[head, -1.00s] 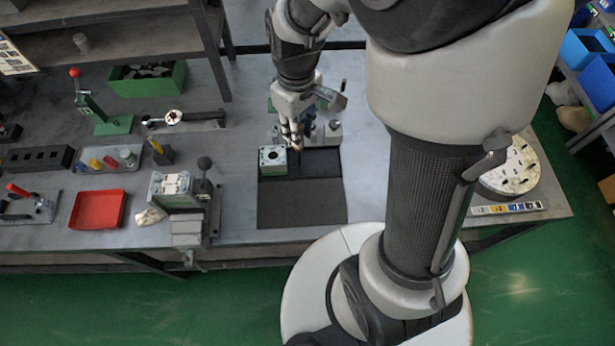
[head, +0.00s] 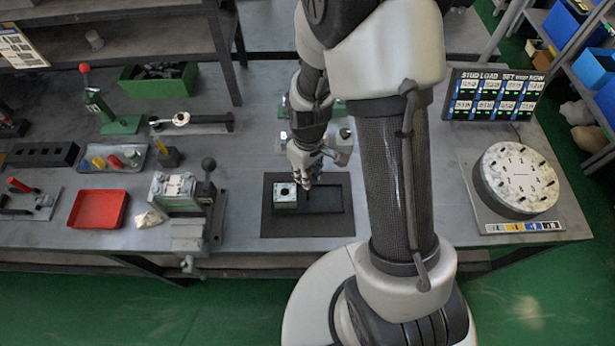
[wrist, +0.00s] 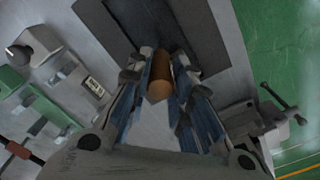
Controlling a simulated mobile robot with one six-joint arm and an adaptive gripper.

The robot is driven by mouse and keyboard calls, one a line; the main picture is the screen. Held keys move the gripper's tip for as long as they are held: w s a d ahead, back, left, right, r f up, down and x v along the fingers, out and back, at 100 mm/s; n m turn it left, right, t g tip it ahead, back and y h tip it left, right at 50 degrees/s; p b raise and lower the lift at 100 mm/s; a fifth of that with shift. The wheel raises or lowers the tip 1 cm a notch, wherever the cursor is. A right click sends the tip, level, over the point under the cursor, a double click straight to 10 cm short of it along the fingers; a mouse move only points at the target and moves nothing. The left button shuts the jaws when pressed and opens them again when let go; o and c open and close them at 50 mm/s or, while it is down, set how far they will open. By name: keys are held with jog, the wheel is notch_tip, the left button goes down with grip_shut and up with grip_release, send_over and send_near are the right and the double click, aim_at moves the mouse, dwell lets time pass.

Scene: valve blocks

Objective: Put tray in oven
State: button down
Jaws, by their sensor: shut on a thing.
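A shallow black tray (head: 326,200) lies over a dark flat mat (head: 310,222) near the bench's front edge. A green and light square block (head: 286,196) with a round dark hole is at the tray's left end. My gripper (head: 308,180) is low over the tray, just right of the block. In the wrist view, my gripper (wrist: 165,95) is shut on a brown cylindrical handle (wrist: 184,76). The tray (wrist: 165,25) shows dark beyond it. Whether the handle belongs to the tray is unclear. I cannot make out an oven.
A vise (head: 182,195) stands left of the mat, with a red bin (head: 97,210) further left. A round disc stand (head: 515,178) is at the right, below a status screen (head: 494,95). Bare bench lies between the mat and vise.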

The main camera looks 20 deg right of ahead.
jog(key=shift+w+f, duration=0.1)
jog(key=shift+f, duration=0.8)
jog(key=shift+f+b, duration=0.2)
jog(key=shift+b, duration=0.1)
jog(key=c, duration=1.4)
grip_release()
jog(key=shift+c, duration=0.2)
jog(key=shift+r, duration=0.1)
